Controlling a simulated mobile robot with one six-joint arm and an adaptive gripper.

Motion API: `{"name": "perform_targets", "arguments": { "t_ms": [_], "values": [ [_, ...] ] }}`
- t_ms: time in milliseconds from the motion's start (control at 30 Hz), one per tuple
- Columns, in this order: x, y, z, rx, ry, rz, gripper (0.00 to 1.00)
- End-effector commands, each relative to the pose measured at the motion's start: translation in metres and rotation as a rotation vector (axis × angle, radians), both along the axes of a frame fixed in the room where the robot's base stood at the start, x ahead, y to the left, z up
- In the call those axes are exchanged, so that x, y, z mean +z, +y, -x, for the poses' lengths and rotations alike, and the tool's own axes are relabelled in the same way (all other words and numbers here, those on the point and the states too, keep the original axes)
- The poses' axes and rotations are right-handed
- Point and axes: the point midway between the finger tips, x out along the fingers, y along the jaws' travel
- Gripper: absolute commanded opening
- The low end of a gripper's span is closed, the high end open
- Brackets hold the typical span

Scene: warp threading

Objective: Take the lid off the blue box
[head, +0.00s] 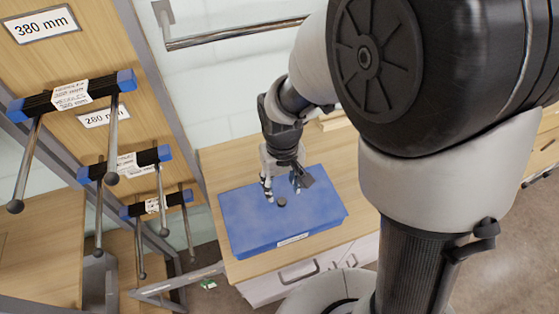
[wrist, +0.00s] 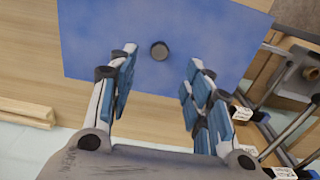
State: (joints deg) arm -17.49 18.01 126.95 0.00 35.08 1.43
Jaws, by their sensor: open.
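The blue box (head: 250,218) stands on a wooden worktop with its flat blue lid (head: 318,207) on top. A small dark round knob (head: 282,202) sits near the middle of the lid. In the wrist view the lid (wrist: 215,35) fills the upper part, and the knob (wrist: 159,50) lies between and a little beyond the fingertips. My gripper (head: 281,185) is above the lid, pointing down, close to the knob. In the wrist view my gripper (wrist: 160,75) has its fingers wide apart with nothing between them. I cannot tell the exact height above the knob.
The wooden worktop (head: 222,165) has free room behind the box. A light wooden bar (wrist: 27,112) lies on it. At the left, black bars with blue ends (head: 75,95) hang on a rack with metal rods. A metal rail (head: 235,33) is on the back wall.

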Motion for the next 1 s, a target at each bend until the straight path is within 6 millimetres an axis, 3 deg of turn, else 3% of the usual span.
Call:
{"name": "perform_targets", "arguments": {
  "t_ms": [100,267,600,867,1000],
  "values": [
    [-0.016,0.000,0.000,0.000,0.002,0.001,0.46],
    [-0.024,0.000,0.000,0.000,0.000,0.000,0.46],
    [-0.070,-0.001,0.001,0.000,0.002,0.001,0.46],
    [-0.072,-0.001,0.001,0.000,-0.001,0.000,0.46],
    [-0.072,-0.001,0.001,0.000,-0.001,0.000,0.39]
  ]
}}
